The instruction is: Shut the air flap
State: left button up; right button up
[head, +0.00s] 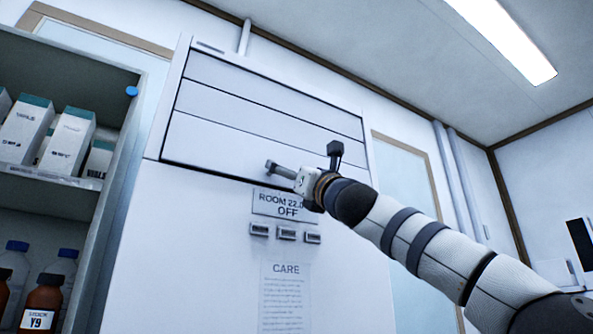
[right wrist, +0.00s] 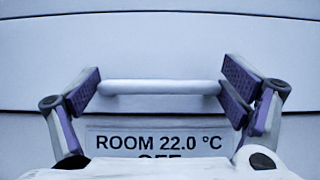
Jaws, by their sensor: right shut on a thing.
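The air flap (head: 225,148) is the lowest of the pale slats at the top of a tall white cabinet in the head view. The slats look about flush with each other; I cannot tell how far the flap is tilted. A pale horizontal bar handle (right wrist: 160,87) runs across the right wrist view in front of the slats. My right gripper (head: 283,172) is at the flap's lower edge. Its purple-padded fingers (right wrist: 160,90) are shut on the bar handle, one at each end. My left gripper is not in view.
A display panel (head: 285,205) reading ROOM 22.0 °C and OFF sits just below the gripper, above several small buttons (head: 287,234) and a CARE notice (head: 285,298). An open shelf (head: 50,190) with boxes and bottles stands close on the left.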

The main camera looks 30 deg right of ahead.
jog(key=o, duration=1.4)
jog(key=shift+w+a+f, duration=0.1)
jog(key=shift+w+f, duration=0.35)
jog(key=shift+f, duration=0.15)
jog(key=shift+w, duration=0.15)
jog(key=shift+s, duration=0.3)
jog(key=v, duration=1.1)
jog(key=shift+s+f, duration=0.1)
jog(key=shift+s, duration=0.2)
